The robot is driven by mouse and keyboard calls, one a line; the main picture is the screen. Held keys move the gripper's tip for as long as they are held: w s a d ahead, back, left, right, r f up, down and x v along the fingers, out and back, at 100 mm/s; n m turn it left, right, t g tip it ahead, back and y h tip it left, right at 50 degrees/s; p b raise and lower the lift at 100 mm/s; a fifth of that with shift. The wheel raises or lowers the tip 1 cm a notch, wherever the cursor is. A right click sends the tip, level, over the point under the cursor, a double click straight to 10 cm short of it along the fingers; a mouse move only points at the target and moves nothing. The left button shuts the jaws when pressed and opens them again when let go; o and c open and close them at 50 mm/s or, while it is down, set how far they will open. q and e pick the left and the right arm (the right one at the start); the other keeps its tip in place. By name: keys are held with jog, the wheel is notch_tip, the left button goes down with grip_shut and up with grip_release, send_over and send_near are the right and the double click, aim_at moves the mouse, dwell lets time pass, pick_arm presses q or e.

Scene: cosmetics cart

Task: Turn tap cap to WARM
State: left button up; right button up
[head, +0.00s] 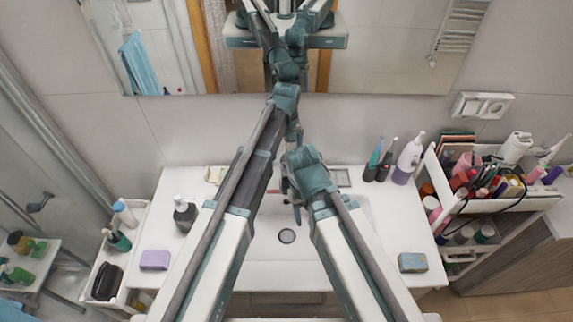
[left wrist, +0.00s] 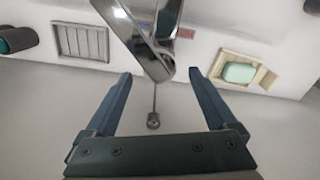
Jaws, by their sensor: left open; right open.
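The chrome tap (left wrist: 148,45) shows at the top middle of the left wrist view. A thin rod with a small dark knob (left wrist: 153,121) shows below it. My left gripper (left wrist: 160,80) is open, with one finger on each side of the rod and the tap's lower end; I see no contact. In the head view, my left gripper (head: 292,130) hangs over the back of the sink, below the mirror. My right gripper (head: 289,188) is open at the back of the basin, close below the left one. The arms largely hide the tap in the head view. No WARM mark is readable.
A soap dish (left wrist: 264,78) and a slatted tray (left wrist: 82,42) flank the tap. A dark soap bottle (head: 185,213) stands left on the counter; toothbrushes and a white bottle (head: 408,158) stand at the back right. A mirror (head: 400,50) is close behind. The basin is clear around the drain (head: 287,236).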

aim_at(287, 155)
pick_arm(q)
notch_tip(287, 155, down, 3)
jog(key=shift+w+f+b, duration=0.15)
jog(key=shift+f+b, duration=0.05)
jog(key=shift+b, duration=0.95)
pick_arm(e)
notch_tip(287, 155, down, 3)
jog(key=shift+w+d+f, duration=0.1)
jog(key=shift+w+f, duration=0.05)
jog(key=shift+f, duration=0.05)
pick_arm(q)
grip_shut()
